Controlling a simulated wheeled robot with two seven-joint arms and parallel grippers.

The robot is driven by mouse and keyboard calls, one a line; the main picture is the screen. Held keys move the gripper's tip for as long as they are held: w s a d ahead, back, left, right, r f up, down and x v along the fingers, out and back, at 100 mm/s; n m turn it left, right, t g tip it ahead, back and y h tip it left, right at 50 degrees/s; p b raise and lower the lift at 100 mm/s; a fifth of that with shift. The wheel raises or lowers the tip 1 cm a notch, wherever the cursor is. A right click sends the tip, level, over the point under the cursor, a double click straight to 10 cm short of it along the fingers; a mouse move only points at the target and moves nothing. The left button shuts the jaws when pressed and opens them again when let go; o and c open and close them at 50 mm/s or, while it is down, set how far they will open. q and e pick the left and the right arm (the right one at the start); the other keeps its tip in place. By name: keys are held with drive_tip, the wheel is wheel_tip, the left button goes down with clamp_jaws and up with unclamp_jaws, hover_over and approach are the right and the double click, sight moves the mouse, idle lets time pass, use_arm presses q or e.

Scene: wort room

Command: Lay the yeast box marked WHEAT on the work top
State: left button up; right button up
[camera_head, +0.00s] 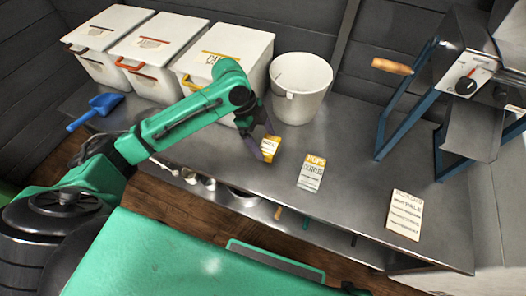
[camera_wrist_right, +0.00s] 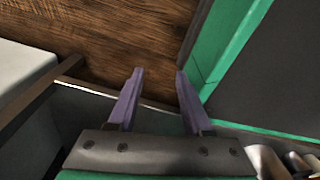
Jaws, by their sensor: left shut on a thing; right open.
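My left gripper (camera_head: 262,150) reaches over the steel work top (camera_head: 350,132) and is shut on a small yellow and white box (camera_head: 269,146). I take it for the yeast box, but its lettering is too small to read. The gripper hides part of it. The box is at or just above the work top; I cannot tell whether it touches. My right gripper (camera_wrist_right: 158,75) shows in the right wrist view, open and empty, with wooden floor beyond its purple fingers.
A white bucket (camera_head: 300,88), lidded bins (camera_head: 222,55) and a blue scoop (camera_head: 97,110) stand behind or left. A blue-framed machine (camera_head: 458,95) stands at right.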

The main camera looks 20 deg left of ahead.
sight(264, 151)
use_arm(q)
wheel_tip(264, 151, down, 6)
drive_tip(key=shift+r+b, duration=0.25)
drive_tip(key=shift+b, duration=0.25)
use_arm(e)
drive_tip(key=shift+w+a+r, duration=0.15)
drive_tip(key=shift+w+r, duration=0.05)
drive_tip(key=shift+w, duration=0.4)
drive_tip(key=shift+w+a+r, duration=0.15)
drive_tip(key=shift+w, duration=0.45)
use_arm(q)
drive_tip(key=o, duration=1)
drive_tip(key=p+v, duration=0.2)
drive_tip(key=v, duration=1)
drive_tip(key=shift+r, duration=0.15)
use_arm(e)
drive_tip(key=s, duration=0.3)
drive_tip(key=s+d+f, duration=0.1)
drive_tip(key=s, duration=0.1)
